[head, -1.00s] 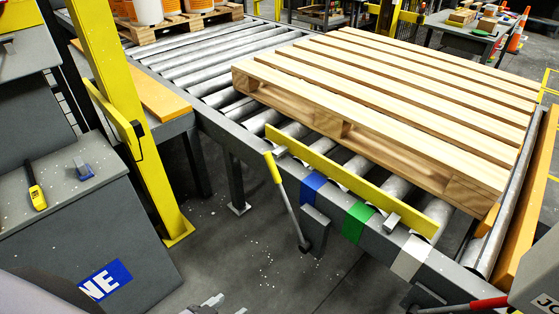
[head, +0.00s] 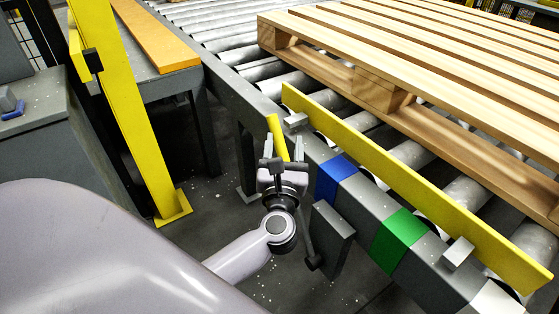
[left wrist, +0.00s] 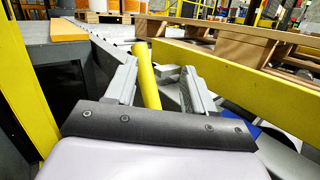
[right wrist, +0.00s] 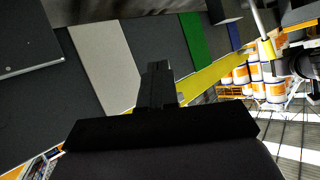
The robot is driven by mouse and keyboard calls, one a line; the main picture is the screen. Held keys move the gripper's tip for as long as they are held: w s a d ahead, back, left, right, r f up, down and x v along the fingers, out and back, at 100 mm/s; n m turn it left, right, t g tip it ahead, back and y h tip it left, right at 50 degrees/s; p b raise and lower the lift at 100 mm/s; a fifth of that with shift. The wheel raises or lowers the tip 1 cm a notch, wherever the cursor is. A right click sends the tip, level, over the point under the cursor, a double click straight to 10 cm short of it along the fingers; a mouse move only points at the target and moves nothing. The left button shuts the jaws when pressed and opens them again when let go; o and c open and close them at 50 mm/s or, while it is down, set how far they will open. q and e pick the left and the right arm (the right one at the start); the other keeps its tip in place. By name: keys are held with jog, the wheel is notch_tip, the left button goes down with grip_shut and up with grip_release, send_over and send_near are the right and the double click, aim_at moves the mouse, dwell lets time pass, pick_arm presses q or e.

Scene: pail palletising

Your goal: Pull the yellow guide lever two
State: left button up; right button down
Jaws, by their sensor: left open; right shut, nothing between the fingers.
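The yellow-handled lever (head: 277,138) stands tilted at the near side of the roller conveyor, its grey rod running down behind my left gripper. My left gripper (head: 284,147) is at the yellow grip with its fingers open. In the left wrist view the yellow grip (left wrist: 147,76) stands between the two open fingers (left wrist: 158,85), nearer the left one; I see a gap on the right side. The yellow guide bar (head: 400,180) lies along the conveyor edge. My right gripper (right wrist: 158,85) is shut and empty in the right wrist view, and is outside the head view.
A wooden pallet (head: 400,60) lies on the rollers behind the guide bar. The conveyor frame carries blue (head: 335,175), green (head: 398,233) and white bands. A yellow post (head: 115,110) stands left of my left gripper. A grey plate (head: 331,235) hangs beside the lever rod.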

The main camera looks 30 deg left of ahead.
aim_at(279, 139)
pick_arm(q)
jog(key=f+n+g, duration=0.1)
jog(key=a+f+n+b, duration=0.1)
jog(key=f+n, duration=0.1)
jog(key=w+f+n+g+b, duration=0.1)
jog(key=n, duration=0.1)
jog(key=shift+a+f+g+y, duration=0.2)
jog(key=shift+f+g+y, duration=0.1)
jog(key=shift+w+a+f+n, duration=0.1)
jog(key=shift+w+n, duration=0.05)
jog(key=shift+n, duration=0.15)
jog(key=shift+b+x, duration=0.8)
jog(key=shift+x, duration=2.65)
pick_arm(e)
jog(key=shift+w+a+f+y, duration=0.2)
jog(key=shift+a+f+y, duration=0.5)
jog(key=shift+a+f, duration=0.35)
pick_arm(q)
grip_shut()
